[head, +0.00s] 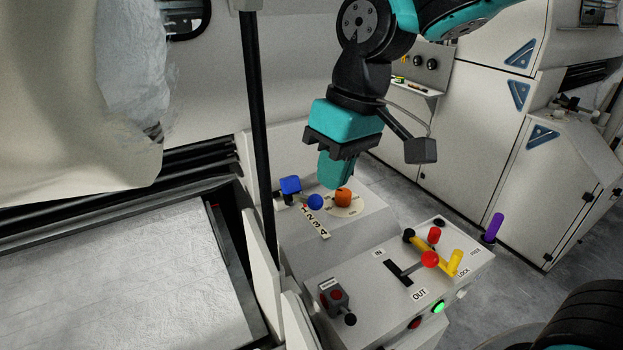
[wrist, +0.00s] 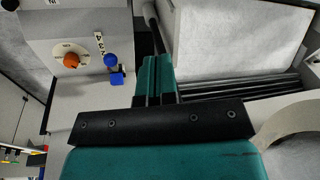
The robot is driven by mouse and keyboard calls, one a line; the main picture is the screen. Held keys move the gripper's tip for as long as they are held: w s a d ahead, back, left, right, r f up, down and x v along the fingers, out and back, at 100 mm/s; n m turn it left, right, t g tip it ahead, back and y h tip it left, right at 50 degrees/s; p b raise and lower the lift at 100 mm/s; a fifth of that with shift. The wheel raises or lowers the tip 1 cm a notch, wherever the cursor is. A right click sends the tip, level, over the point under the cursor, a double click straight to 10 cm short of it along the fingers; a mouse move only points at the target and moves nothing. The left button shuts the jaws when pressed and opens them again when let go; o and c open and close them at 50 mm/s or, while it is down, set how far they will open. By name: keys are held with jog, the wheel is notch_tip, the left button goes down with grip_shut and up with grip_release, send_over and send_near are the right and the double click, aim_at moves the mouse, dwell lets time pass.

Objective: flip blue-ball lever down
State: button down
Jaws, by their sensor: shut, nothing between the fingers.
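The blue-ball lever's ball (head: 315,202) shows on the grey panel in the head view, beside a scale strip (head: 318,222) with numbers. A blue block (head: 290,185) is just behind and left of the ball. In the wrist view the ball (wrist: 110,60) and the blue block (wrist: 117,78) lie left of my fingers. My gripper (head: 330,182) is shut and empty, its teal fingers pointing down above the panel, apart from the ball in the picture. The fingertips (wrist: 156,60) sit close together in the wrist view. The lever's stem is too small to make out.
An orange knob (head: 343,197) on a round dial stands just right of the ball. A black post (head: 259,120) rises at the left.

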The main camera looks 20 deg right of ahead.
jog(key=w+d+f+m+h, duration=0.1)
jog(key=w, duration=1)
jog(key=w+d+f+m+h, duration=0.1)
jog(key=w+d+m, duration=0.1)
jog(key=w, duration=0.9)
jog(key=shift+d+f+m+p, duration=0.2)
jog(key=shift+m+p, duration=0.1)
jog(key=shift+p, duration=0.15)
notch_tip(320, 180, down, 10)
jog(key=p, duration=0.3)
jog(key=shift+p, duration=0.35)
jog(key=shift+s+d+f+p, duration=0.1)
jog(key=shift+s+f+p, duration=0.25)
jog(key=shift+s+f, duration=0.35)
jog(key=shift+s+f+p, duration=0.3)
jog(key=shift+s+f, duration=0.2)
jog(key=shift+f, duration=0.3)
jog(key=shift+f, duration=0.1)
